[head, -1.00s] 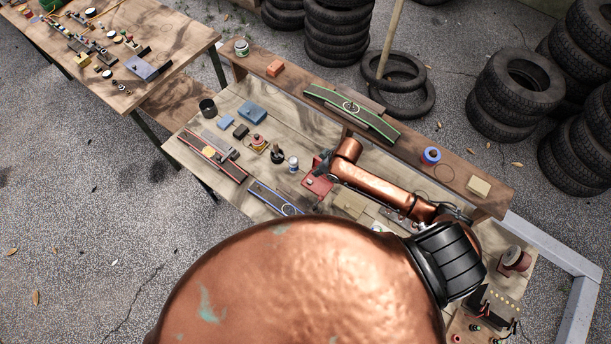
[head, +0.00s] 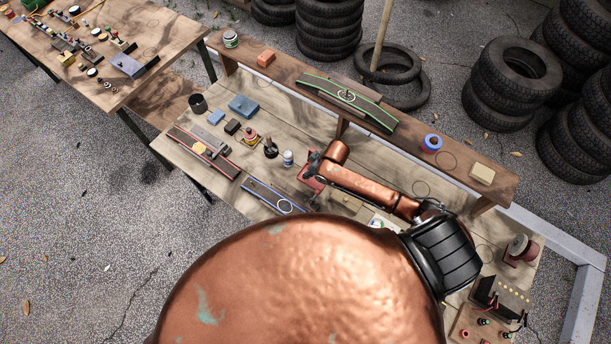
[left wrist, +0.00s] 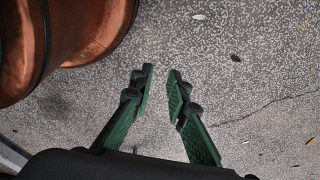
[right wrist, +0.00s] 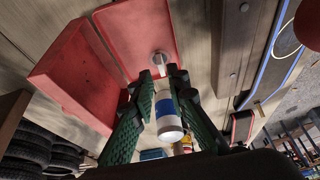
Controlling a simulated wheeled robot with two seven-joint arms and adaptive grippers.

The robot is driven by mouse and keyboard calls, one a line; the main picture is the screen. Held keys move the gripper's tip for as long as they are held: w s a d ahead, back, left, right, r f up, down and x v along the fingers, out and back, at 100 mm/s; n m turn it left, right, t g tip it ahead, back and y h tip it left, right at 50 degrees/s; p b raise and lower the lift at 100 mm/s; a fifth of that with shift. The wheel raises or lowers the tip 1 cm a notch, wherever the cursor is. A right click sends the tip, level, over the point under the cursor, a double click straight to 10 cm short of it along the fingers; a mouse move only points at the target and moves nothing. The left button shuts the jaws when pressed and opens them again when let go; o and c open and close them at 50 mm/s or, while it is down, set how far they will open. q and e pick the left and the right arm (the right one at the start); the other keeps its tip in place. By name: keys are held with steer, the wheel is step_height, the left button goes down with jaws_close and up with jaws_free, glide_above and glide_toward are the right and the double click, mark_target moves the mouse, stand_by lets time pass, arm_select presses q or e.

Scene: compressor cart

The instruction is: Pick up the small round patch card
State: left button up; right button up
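I cannot make out a round patch card with certainty in any view. My right gripper (head: 314,160) is above a red case (head: 308,183) on the workbench, its arm partly covering the case. In the right wrist view, the right fingers (right wrist: 160,78) are parted, with the red surfaces (right wrist: 140,35) beyond the tips. A small silvery piece shows between the tips; I cannot tell whether they touch it. A white bottle with a blue band (right wrist: 168,112) appears between the fingers. My left gripper (left wrist: 160,78) is open and empty above the pavement, hidden in the head view.
The white-and-blue bottle (head: 288,158) stands left of the right gripper. A blue-edged strip (head: 268,194) lies in front. A raised shelf (head: 460,178) runs along the bench's back, holding a blue roll (head: 431,143). My copper-coloured body hides the near bench. Tyres (head: 512,75) stand behind.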

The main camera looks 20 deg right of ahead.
steer(key=x, duration=0.2)
steer(key=shift+w+a+f, duration=0.1)
steer(key=shift+a+f, duration=0.05)
steer(key=shift+f, duration=0.05)
steer(key=shift+w+a+f, duration=0.1)
steer(key=shift+w+f, duration=0.05)
steer(key=shift+f, duration=0.3)
arm_select(q)
steer(key=shift+s, duration=1.05)
arm_select(e)
steer(key=shift+c, duration=0.6)
jaws_close()
arm_select(q)
steer(key=shift+w, duration=0.25)
steer(key=shift+r, duration=0.1)
arm_select(e)
steer(key=shift+r, duration=0.15)
